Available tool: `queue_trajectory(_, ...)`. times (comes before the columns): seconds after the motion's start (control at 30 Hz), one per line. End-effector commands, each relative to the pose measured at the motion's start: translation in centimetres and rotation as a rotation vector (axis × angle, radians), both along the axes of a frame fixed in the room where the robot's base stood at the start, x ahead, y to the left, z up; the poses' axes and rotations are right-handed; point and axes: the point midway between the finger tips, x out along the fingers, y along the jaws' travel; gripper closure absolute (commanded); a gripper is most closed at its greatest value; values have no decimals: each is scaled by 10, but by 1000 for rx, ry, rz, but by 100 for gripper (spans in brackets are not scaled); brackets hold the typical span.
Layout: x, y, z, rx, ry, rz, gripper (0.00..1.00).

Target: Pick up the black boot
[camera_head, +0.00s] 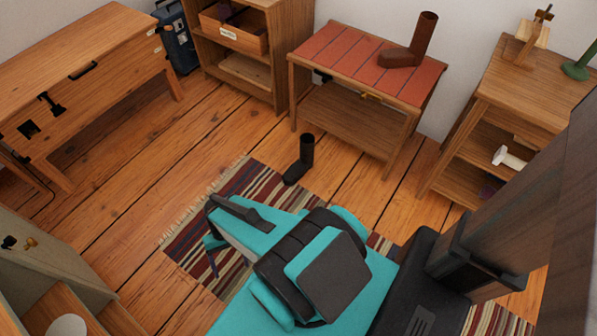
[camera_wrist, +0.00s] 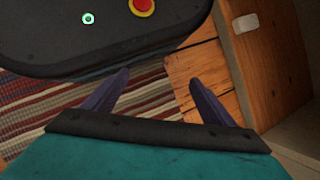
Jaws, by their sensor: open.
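The black boot (camera_head: 305,158) stands upright on the wooden floor in the head view, at the far edge of the striped rug, with its toe pointing down-left. My gripper shows in the wrist view (camera_wrist: 160,92), with two purple fingers spread apart and nothing between them. In the head view my teal arm is folded over the rug, and the gripper (camera_head: 212,262) is mostly hidden under it, pointing down. It is apart from the boot, nearer to the camera and to the left. The boot does not show in the wrist view.
A brown boot (camera_head: 409,50) stands on the red-topped table (camera_head: 345,57) behind the black boot. A wooden shelf unit (camera_head: 515,88) is on the right, a workbench (camera_head: 90,60) on the left. The striped rug (camera_head: 195,237) lies under my arm. Floor left of the boot is clear.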

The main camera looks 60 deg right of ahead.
Motion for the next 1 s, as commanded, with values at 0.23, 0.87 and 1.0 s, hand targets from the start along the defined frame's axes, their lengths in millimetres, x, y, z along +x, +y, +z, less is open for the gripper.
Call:
queue_trajectory(0.23,52,-16,-44,118,-36,-378,22)
queue_trajectory(0.87,176,-159,-95,465,-148,-1294,22)
queue_trajectory(1.0,192,-211,-102,557,-181,-1488,22)
